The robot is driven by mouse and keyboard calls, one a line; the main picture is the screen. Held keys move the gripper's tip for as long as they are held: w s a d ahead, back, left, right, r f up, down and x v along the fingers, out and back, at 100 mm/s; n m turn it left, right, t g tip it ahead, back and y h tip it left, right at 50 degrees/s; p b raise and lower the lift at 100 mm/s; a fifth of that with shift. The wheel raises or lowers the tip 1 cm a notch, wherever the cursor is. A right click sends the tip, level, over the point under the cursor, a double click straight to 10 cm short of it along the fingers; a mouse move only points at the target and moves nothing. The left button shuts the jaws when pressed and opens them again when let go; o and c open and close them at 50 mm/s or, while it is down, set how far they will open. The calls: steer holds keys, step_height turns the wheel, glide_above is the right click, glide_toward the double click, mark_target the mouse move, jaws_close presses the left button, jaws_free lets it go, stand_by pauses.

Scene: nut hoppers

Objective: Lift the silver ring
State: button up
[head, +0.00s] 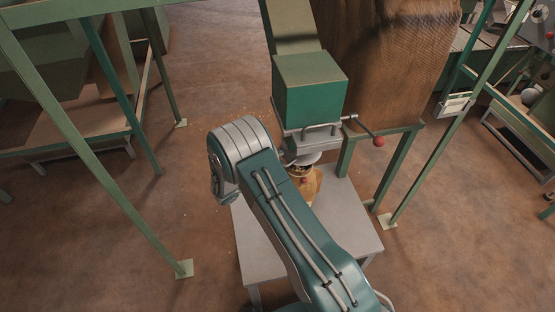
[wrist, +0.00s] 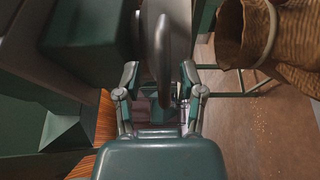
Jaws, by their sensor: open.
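In the wrist view, a smooth silver-grey loop (wrist: 162,52), seen nearly edge-on, hangs between the two fingers of my gripper (wrist: 160,76); it looks like the silver ring. The fingers stand apart on its left and right, with a visible gap on each side. My gripper is open and holds nothing. How far the loop is from the fingertips in depth I cannot tell. In the head view, my arm hides my gripper, and I cannot make out the ring for sure among the metal parts under the green hopper box (head: 308,90).
A lever with a red knob (head: 379,141) sticks out right of the hopper box. A grey table (head: 256,240) stands below, with a small container of nuts (head: 301,171) under the outlet. Green frame legs (head: 108,90) stand left and right. A brown sack (wrist: 229,35) hangs at the right.

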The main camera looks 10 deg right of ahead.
steer(key=v, duration=1.2)
steer(key=shift+f, duration=0.1)
steer(key=s+d+r+m+g+y, duration=0.2)
steer(key=s+d+r+g+y, duration=0.25)
steer(key=r, duration=0.45)
steer(key=s+d+r+m+g+y, duration=0.25)
steer(key=s+d+r, duration=0.25)
steer(key=d+r, duration=0.3)
steer(key=s+r+t+y, duration=0.3)
steer(key=s+r+y, duration=0.2)
steer(key=s, duration=0.3)
steer(key=s+a+r+t+y, duration=0.1)
steer(key=s+r+t+y, duration=0.1)
steer(key=s+r+y, duration=0.3)
steer(key=s+r, duration=0.2)
steer(key=s, duration=0.2)
steer(key=shift+s+t, duration=0.2)
steer(key=shift+t, duration=0.2)
